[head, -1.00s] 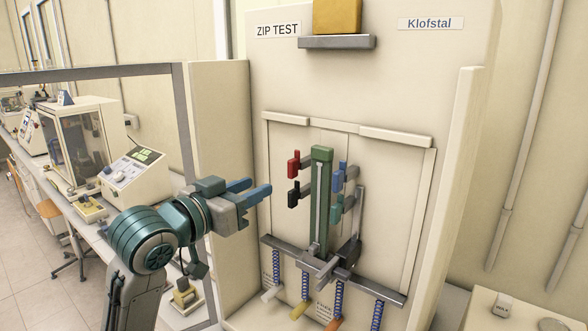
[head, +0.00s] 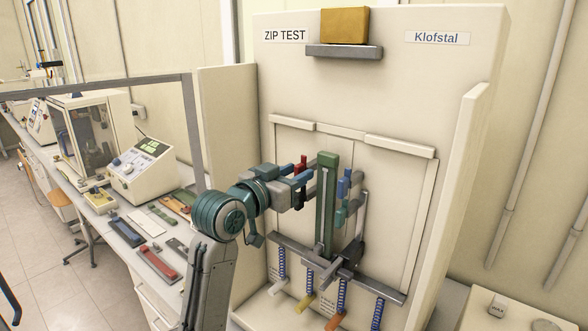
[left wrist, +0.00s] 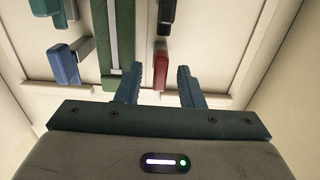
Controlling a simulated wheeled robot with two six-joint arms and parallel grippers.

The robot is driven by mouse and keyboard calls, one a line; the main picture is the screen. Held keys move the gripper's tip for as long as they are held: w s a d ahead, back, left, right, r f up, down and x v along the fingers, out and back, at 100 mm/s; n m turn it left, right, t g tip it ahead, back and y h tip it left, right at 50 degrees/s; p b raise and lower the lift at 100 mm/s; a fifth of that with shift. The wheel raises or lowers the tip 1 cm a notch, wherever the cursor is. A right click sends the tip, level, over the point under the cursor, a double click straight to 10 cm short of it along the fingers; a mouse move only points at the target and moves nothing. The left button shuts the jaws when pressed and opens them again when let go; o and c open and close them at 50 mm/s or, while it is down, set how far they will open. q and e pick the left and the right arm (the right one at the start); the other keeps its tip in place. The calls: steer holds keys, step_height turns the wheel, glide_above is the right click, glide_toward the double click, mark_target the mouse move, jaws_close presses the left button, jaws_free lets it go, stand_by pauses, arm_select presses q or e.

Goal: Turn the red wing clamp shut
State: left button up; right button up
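The red wing clamp (head: 301,162) sits on the left side of the green upright post (head: 327,215) of the test machine. In the left wrist view the red clamp (left wrist: 161,66) lies between the two blue fingers, with a gap on both sides. My left gripper (head: 300,181) is open at the clamp and hides its lower part in the head view. It also shows in the left wrist view (left wrist: 159,84). My right gripper is in neither view.
A black clamp (left wrist: 166,12) is close to the red one. Blue (head: 344,183) and teal (head: 342,213) clamps are on the post's other side. A grey bar (head: 380,285) with hanging springs runs below. A side wall (head: 228,130) stands at left.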

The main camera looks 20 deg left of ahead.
arm_select(q)
steer(key=shift+c, duration=0.2)
jaws_close()
steer(key=shift+m, duration=0.3)
steer(key=m+b, duration=0.1)
steer(key=m, duration=0.2)
steer(key=shift+f+m, duration=0.1)
steer(key=shift+m, duration=0.2)
steer(key=m+b, duration=0.2)
steer(key=m, duration=0.4)
steer(key=m+b, duration=0.3)
steer(key=m, duration=0.4)
steer(key=shift+d+f+m, duration=0.15)
steer(key=shift+d+m, duration=0.05)
steer(key=shift+m, duration=0.1)
